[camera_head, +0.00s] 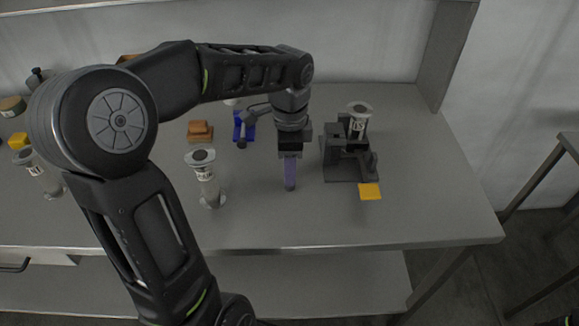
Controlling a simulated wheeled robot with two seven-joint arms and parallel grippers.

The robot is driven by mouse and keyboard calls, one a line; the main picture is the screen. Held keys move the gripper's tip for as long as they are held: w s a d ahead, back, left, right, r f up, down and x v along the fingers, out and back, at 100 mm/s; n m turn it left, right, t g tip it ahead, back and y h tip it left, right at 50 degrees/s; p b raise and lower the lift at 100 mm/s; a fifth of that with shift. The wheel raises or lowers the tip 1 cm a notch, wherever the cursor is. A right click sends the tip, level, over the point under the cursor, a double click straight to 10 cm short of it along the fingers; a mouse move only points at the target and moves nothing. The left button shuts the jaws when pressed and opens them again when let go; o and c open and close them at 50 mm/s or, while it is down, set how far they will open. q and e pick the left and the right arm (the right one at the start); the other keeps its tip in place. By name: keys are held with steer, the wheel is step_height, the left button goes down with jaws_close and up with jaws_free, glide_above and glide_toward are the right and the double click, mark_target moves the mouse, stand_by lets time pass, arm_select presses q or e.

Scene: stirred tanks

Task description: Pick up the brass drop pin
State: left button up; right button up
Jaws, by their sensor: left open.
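My left gripper (290,172) reaches down over the grey table, left of a dark stand, and is open. A narrow lavender part shows at its lower end, and I see nothing clearly held. I cannot make out a brass drop pin; it may be hidden or too small to tell. The dark stand (340,170) holds a clear labelled cylinder (357,126) with a dark top. A yellow square (370,191) lies at the stand's front right.
A clear cylinder with a dark cap (207,182) stands left of the gripper; another (42,178) is far left. An orange-brown block (200,130) and a blue object (239,127) are behind. The table (420,205) is clear at right. My left arm hides much of its left side.

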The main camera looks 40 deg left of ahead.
arm_select(q)
jaws_close()
stand_by(0.5)
